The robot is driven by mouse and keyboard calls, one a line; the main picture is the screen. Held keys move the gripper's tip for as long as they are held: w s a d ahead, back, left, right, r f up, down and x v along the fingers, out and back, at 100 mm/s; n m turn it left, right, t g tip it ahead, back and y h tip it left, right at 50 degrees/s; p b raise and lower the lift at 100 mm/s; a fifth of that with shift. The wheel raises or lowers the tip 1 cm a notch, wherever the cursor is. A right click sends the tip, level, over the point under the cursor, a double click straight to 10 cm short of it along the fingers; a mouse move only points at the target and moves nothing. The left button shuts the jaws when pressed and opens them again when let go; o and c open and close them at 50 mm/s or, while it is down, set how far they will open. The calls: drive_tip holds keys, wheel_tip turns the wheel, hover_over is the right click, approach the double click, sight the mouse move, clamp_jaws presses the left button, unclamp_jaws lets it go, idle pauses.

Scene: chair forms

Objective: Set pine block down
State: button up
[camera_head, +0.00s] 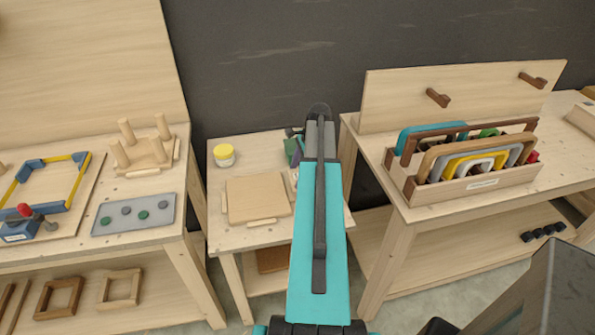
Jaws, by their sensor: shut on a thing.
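My teal and grey arm (320,220) reaches up the middle of the picture over the small table (232,238). I cannot make out my gripper's fingers or anything held in them; the arm's end covers that area. A flat square pale wood board (258,198) lies on the small table, left of my arm, with thin wood strips along its edges. I cannot tell whether this board is the pine block, and no other pine block shows clearly.
A green object (293,150) is partly hidden by my arm. The left bench holds a pegged wood piece (144,150) and a grey tray (135,214). A wooden rack (476,186) stands on the right bench.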

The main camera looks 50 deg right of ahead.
sight(297, 173)
drive_tip(key=shift+w+d+f+p, duration=0.2)
drive_tip(key=shift+w+d+p, duration=0.35)
drive_tip(key=shift+w+d, duration=0.95)
drive_tip(key=shift+s+d, duration=0.1)
drive_tip(key=shift+s, duration=0.05)
drive_tip(key=shift+f, duration=0.1)
drive_tip(key=shift+f+p, duration=0.75)
drive_tip(key=shift+f, duration=0.95)
drive_tip(key=shift+f, duration=0.15)
drive_tip(key=o, duration=1.1)
drive_tip(key=shift+c, duration=0.2)
drive_tip(key=shift+r, duration=0.25)
drive_tip(key=b+v, duration=0.3)
drive_tip(key=v, duration=0.9)
drive_tip(key=shift+b, duration=0.3)
